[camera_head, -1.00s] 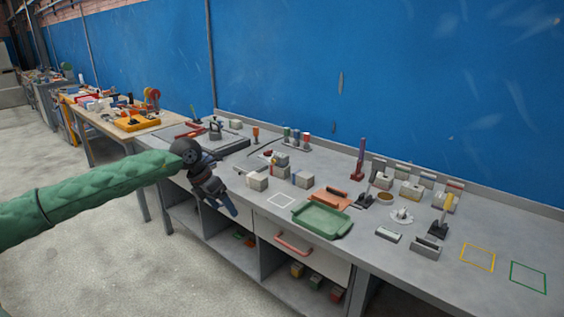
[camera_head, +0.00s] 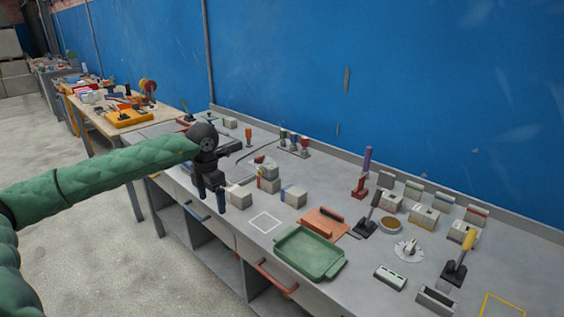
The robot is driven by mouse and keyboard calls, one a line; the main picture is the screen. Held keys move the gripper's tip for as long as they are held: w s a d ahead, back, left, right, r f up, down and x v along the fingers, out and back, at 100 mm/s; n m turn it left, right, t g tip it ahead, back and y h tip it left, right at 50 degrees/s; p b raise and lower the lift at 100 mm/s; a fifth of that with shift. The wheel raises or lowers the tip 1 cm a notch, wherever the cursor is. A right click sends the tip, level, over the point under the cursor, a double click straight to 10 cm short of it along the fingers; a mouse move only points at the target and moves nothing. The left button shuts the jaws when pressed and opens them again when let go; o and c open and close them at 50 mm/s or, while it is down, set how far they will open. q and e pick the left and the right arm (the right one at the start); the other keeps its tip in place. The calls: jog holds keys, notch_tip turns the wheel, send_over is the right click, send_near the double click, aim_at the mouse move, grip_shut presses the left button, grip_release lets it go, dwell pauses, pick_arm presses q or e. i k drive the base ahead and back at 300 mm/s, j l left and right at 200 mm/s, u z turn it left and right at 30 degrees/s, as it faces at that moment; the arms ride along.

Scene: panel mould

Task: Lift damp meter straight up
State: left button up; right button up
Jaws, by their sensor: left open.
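My left gripper (camera_head: 211,203) is open and empty, its two dark fingers pointing down at the front edge of the bench. It is left of a pale block (camera_head: 238,197), with no clear contact. I cannot tell for certain which thing is the damp meter. A small flat whitish device with a dark greenish face (camera_head: 391,277) lies on the bench right of the green tray (camera_head: 309,253), and may be it. It is well to the right of my left gripper. My right gripper is not in view.
An orange board (camera_head: 323,223) and a white outlined square (camera_head: 266,222) lie near the tray. Pale blocks (camera_head: 293,196), a dark-based lever (camera_head: 366,222), a yellow-handled tool (camera_head: 459,256) and a grey trough (camera_head: 436,299) stand around. A blue wall closes the back.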

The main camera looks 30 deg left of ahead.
aim_at(270, 172)
jog(key=i, duration=1.1)
